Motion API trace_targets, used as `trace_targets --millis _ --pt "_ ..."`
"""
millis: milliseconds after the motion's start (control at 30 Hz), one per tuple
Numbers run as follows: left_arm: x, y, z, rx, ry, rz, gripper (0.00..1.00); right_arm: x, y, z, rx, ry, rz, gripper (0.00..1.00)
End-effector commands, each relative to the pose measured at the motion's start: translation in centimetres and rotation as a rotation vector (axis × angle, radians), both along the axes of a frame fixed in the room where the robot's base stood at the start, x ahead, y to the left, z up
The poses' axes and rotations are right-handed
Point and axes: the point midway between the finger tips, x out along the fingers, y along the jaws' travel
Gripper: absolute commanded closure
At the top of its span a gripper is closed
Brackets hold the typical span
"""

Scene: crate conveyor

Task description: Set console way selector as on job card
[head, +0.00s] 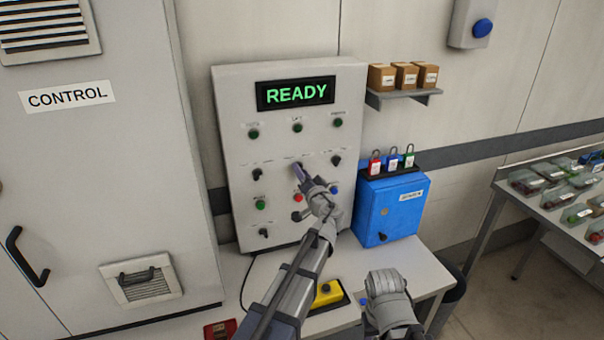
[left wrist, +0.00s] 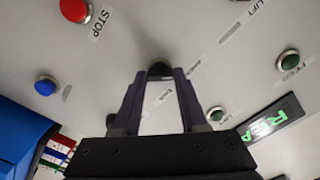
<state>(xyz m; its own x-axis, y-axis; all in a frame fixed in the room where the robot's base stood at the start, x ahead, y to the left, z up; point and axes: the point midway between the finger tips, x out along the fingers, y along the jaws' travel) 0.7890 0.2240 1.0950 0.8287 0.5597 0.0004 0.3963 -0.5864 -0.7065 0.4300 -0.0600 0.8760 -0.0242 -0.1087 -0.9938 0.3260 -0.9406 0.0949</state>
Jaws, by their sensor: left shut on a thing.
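The grey console (head: 290,85) stands on the bench against the wall, its display (head: 295,93) reading READY in green. My left gripper (head: 299,171) is at the middle of the panel, shut on the centre selector knob. In the left wrist view the dark knob (left wrist: 160,69) shows between the fingertips; its pointer direction cannot be told. Two other black knobs, left (head: 257,174) and right (head: 336,160), flank it. I cannot make out a job card.
The red STOP button (left wrist: 75,10) and blue button (left wrist: 45,86) are near the left gripper. A blue box (head: 398,208) with padlocks stands right of the console. A yellow box (head: 327,293) with a black button sits on the bench. A grey cabinet (head: 110,190) is left.

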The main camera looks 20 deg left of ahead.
Motion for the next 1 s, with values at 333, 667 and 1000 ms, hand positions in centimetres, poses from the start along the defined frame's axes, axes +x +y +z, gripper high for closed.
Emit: trace_targets --millis 333,667,1000 --pt "-0.1 0.0 -0.1 -0.003 0.001 0.001 0.47 0.0 0.0 0.0 0.000 0.000 0.000 0.50" --pt "0.0 0.0 0.0 -0.001 0.001 0.000 0.28 0.0 0.0 0.0 0.000 0.000 0.000 0.50" --pt "-2.9 -1.8 0.0 0.000 0.001 -0.002 0.28 0.0 0.0 0.0 0.000 0.000 0.000 0.50"
